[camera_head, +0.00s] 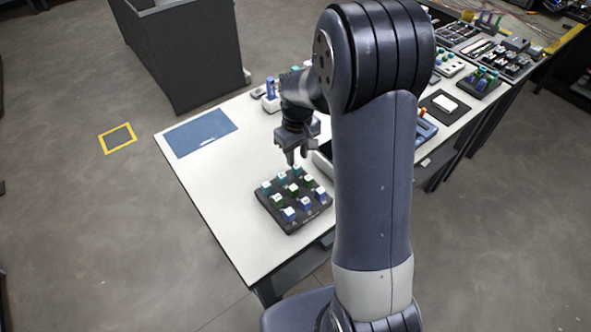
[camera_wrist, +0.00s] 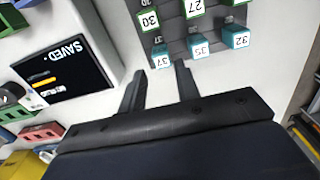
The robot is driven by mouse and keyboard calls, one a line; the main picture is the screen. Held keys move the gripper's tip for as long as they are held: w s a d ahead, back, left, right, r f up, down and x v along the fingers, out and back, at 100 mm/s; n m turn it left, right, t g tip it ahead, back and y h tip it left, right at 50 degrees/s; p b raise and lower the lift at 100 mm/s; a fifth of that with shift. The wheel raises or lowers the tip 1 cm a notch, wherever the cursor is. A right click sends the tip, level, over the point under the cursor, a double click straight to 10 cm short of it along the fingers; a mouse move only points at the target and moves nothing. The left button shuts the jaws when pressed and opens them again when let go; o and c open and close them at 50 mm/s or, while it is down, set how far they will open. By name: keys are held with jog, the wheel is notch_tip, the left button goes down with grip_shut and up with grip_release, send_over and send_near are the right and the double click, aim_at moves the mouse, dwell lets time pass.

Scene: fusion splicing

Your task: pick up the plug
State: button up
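Several plugs stand in rows in a dark tray (camera_head: 298,227) near the table's front edge: teal in the far row, green in the middle, blue in front. In the wrist view the tray (camera_wrist: 174,28) shows teal plugs marked 37 (camera_wrist: 160,57), 35 (camera_wrist: 200,46) and 32 (camera_wrist: 236,38), and green ones marked 30 (camera_wrist: 148,20) and 27 (camera_wrist: 194,8). Which plug is meant cannot be told. My gripper (camera_head: 291,156) is above the table, just beyond the tray's far row. In the wrist view my gripper (camera_wrist: 161,68) is open and empty, its fingertips near plug 37.
A device screen reading "SAVED" (camera_wrist: 65,72) is beside the tray in the wrist view. A blue mat (camera_head: 200,134) lies at the table's far left. The white table (camera_head: 212,180) is clear left of the tray. More equipment fills the right side, partly behind my arm.

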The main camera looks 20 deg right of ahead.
aim_at(297, 166)
notch_tip(297, 166, down, 5)
jog(key=shift+s+a+f+p, duration=0.1)
jog(key=shift+s+a+p, duration=0.05)
jog(key=shift+p, duration=0.15)
jog(key=shift+c, duration=0.2)
jog(key=c, duration=0.6)
notch_tip(297, 166, up, 10)
jog(key=shift+r, duration=0.1)
